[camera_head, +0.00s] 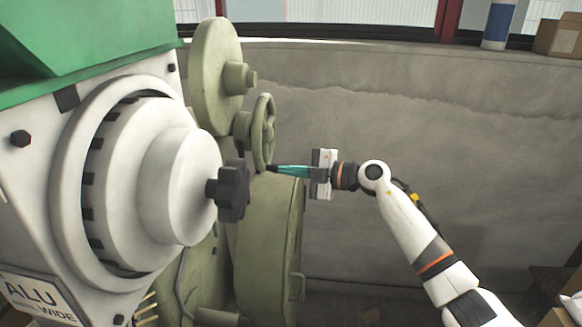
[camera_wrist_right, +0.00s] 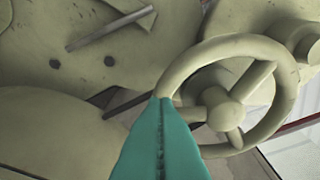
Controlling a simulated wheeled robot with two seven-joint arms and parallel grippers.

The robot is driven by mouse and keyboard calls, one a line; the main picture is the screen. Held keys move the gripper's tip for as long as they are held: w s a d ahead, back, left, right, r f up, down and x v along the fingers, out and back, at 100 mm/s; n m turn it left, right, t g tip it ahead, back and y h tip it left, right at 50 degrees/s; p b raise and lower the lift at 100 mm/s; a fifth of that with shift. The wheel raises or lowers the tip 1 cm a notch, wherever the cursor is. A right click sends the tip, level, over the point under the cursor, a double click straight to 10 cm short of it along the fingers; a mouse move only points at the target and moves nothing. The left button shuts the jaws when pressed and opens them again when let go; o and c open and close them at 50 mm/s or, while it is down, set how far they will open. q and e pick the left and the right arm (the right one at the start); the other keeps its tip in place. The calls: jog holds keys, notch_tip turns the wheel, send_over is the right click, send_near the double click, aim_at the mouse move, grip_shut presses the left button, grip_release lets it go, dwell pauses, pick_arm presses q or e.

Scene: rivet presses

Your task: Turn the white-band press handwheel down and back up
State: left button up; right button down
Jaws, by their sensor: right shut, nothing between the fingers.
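An olive-green handwheel (camera_head: 263,132) with a round rim and spokes is on the side of an olive-green press (camera_head: 216,75). My right gripper (camera_head: 271,168) has teal fingers, which are shut and empty. Its tips are at the lower edge of the handwheel in the head view. In the right wrist view the shut fingers (camera_wrist_right: 160,104) overlap the left part of the rim of the handwheel (camera_wrist_right: 222,108); I cannot tell whether they touch it. I cannot make out a white band on the press. My left gripper is not in view.
A large pale machine (camera_head: 170,180) with a black knob (camera_head: 232,190) and an ALU WIDE label (camera_head: 38,298) fills the left foreground. A round green housing (camera_head: 265,245) is below the handwheel. A grey wall (camera_head: 430,130) is behind. Open space lies right of the handwheel.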

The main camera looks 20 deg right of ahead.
jog(key=shift+w, duration=0.15)
dwell(0.3)
jog(key=shift+w+d+f+n+t+b, duration=0.15)
jog(key=shift+f+n+b, duration=0.2)
jog(key=shift+b, duration=0.4)
jog(key=shift+w+d+f+n+t+b, duration=0.15)
jog(key=shift+f+n+b, duration=0.2)
jog(key=shift+b, duration=0.4)
jog(key=w+d+f+n+y+b, duration=0.2)
jog(key=w+n+b, duration=0.8)
jog(key=b, duration=0.6)
jog(key=shift+d+n+t, duration=0.4)
jog(key=shift+d+n, duration=0.2)
jog(key=shift+d, duration=0.3)
jog(key=shift+w+d+y, duration=0.1)
jog(key=shift+w+y, duration=0.05)
jog(key=shift+y, duration=0.15)
